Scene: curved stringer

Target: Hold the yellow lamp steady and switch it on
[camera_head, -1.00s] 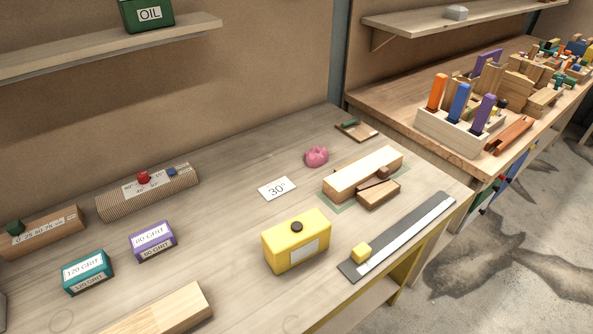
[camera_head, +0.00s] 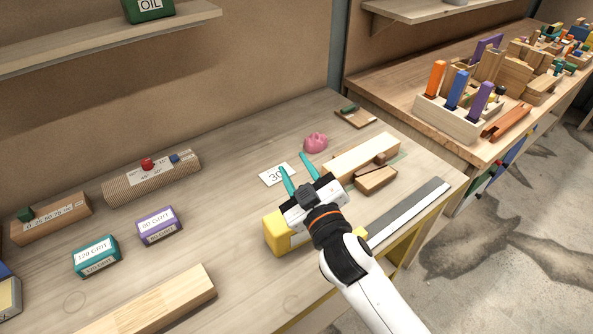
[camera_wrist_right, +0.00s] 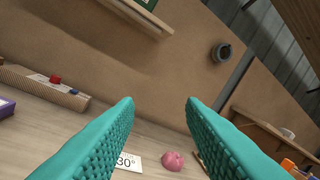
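The yellow lamp (camera_head: 275,235) is a boxy yellow block on the bench in the head view. My right gripper (camera_head: 294,166) and wrist cover its upper right part, so its dark top button is hidden. The right gripper is open and empty, its teal fingers above the bench and pointing towards the back wall. The wrist view shows the two fingers (camera_wrist_right: 160,104) apart with nothing between them; the lamp is not seen there. My left gripper is not in view.
A 30° card (camera_head: 272,176), a pink lump (camera_head: 315,142) and wooden blocks (camera_head: 350,158) lie behind and right of the lamp. A grey rule (camera_head: 412,211) lies to the right. Purple (camera_head: 159,225) and teal (camera_head: 95,255) grit blocks are left, with bare bench between.

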